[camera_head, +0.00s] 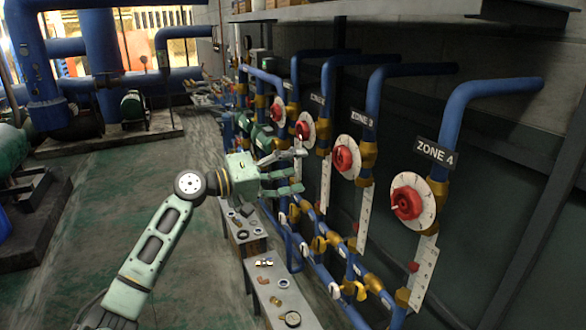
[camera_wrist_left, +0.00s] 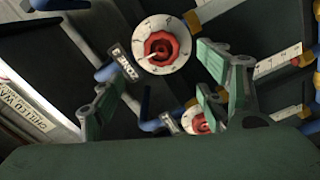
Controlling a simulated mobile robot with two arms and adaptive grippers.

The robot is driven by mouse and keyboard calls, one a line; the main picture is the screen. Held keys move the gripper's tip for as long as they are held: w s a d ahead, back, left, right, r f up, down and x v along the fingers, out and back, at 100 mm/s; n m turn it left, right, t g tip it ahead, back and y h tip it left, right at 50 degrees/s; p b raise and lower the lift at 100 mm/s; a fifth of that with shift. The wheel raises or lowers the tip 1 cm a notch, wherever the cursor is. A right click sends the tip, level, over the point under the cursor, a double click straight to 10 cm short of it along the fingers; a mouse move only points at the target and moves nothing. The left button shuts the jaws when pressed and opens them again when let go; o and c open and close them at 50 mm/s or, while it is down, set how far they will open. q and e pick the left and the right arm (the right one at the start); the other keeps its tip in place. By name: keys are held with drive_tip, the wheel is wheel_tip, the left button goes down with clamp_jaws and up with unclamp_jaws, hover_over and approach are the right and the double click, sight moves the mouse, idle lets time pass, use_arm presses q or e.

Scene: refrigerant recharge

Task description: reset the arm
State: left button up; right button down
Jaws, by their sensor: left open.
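My left gripper (camera_head: 290,172) reaches in from the left in the head view, its green fingers spread and empty. It hangs in front of the pipe wall, near the valve dials. In the left wrist view its fingers (camera_wrist_left: 160,100) stand apart, with a red valve knob (camera_wrist_left: 161,47) on a white dial seen beyond the gap. A second red knob (camera_wrist_left: 202,123) shows lower, between the fingers. No contact with a dial is visible. My right gripper is not in view.
The Zone 4 dial (camera_head: 408,203) is at the right, with another red-knobbed dial (camera_head: 344,158) left of it. Blue pipes (camera_head: 470,88) run along the wall. A low bench (camera_head: 268,290) holds small parts. The green floor (camera_head: 110,200) at left is largely open.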

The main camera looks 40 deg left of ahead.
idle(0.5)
use_arm(q)
drive_tip(key=a+f+n+g+y, duration=0.1)
drive_tip(key=a+f+g+y, duration=0.15)
drive_tip(key=f, duration=1.05)
drive_tip(key=a+f+n+g+y, duration=0.1)
drive_tip(key=a+f+y, duration=0.15)
drive_tip(key=f, duration=1.05)
drive_tip(key=s+d+f+m+g+y, duration=0.15)
drive_tip(key=s+f, duration=0.35)
drive_tip(key=f, duration=0.6)
drive_tip(key=s+d+f+g, duration=0.3)
drive_tip(key=s+f, duration=0.2)
drive_tip(key=f, duration=0.7)
drive_tip(key=s+d+f+m+g+y, duration=0.15)
drive_tip(key=s+f, duration=0.35)
drive_tip(key=f, duration=0.6)
drive_tip(key=s+d+f+m+g, duration=0.2)
drive_tip(key=s+d+f, duration=0.4)
drive_tip(key=s, duration=0.5)
drive_tip(key=s+d+f+m+g, duration=0.2)
drive_tip(key=s+d+f+m, duration=0.3)
drive_tip(key=s+d, duration=0.4)
drive_tip(key=s+d+f+m+g+h, duration=0.1)
drive_tip(key=s+d+f+m+g, duration=0.1)
drive_tip(key=s+d+f, duration=0.6)
drive_tip(key=s+m, duration=0.1)
drive_tip(key=s, duration=0.4)
drive_tip(key=shift+s+d, duration=0.15)
drive_tip(key=shift+d, duration=0.2)
